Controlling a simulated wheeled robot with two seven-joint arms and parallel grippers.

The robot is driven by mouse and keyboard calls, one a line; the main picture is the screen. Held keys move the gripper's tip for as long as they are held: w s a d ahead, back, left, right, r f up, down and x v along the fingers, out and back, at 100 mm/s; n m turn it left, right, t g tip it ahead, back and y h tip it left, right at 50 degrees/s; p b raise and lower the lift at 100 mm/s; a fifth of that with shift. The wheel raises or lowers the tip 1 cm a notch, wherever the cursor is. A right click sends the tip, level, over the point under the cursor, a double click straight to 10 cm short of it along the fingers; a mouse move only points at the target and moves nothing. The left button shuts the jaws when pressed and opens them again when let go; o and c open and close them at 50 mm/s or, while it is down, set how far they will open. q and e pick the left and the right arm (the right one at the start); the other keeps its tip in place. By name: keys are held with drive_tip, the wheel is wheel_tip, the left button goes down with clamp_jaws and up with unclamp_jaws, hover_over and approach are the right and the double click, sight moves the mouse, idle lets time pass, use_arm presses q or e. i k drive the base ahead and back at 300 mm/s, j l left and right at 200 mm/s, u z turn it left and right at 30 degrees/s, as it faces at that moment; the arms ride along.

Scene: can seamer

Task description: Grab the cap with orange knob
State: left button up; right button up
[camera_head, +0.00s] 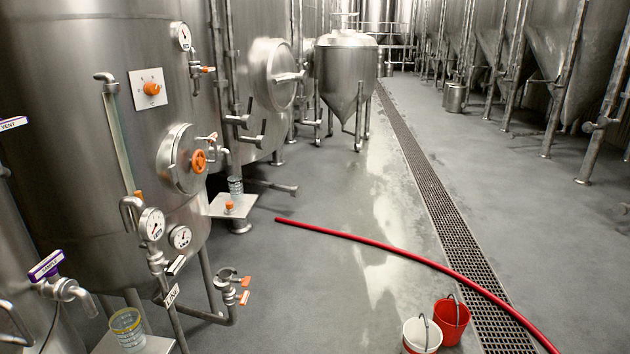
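A small piece with an orange knob (229,206) sits on a pale metal plate (243,207) beside the large tank at left. It is small in the view, and I cannot tell for sure that it is a cap. A clear ribbed container (235,187) stands just behind it on the same plate. Other orange parts are a dial knob on a white square panel (140,101) and a handwheel (199,161) on the tank's round hatch. Neither of my grippers is in view.
A second clear container (128,328) with a yellow rim stands on a plate at lower left. Gauges, pipes and valves stick out nearby.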

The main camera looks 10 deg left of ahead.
sight(230, 210)
drive_tip(key=i+u, duration=0.25)
drive_tip(key=i, duration=0.2)
drive_tip(key=i+l+u, duration=0.3)
drive_tip(key=i, duration=0.15)
drive_tip(key=i+l+u, duration=0.25)
drive_tip(key=i, duration=0.2)
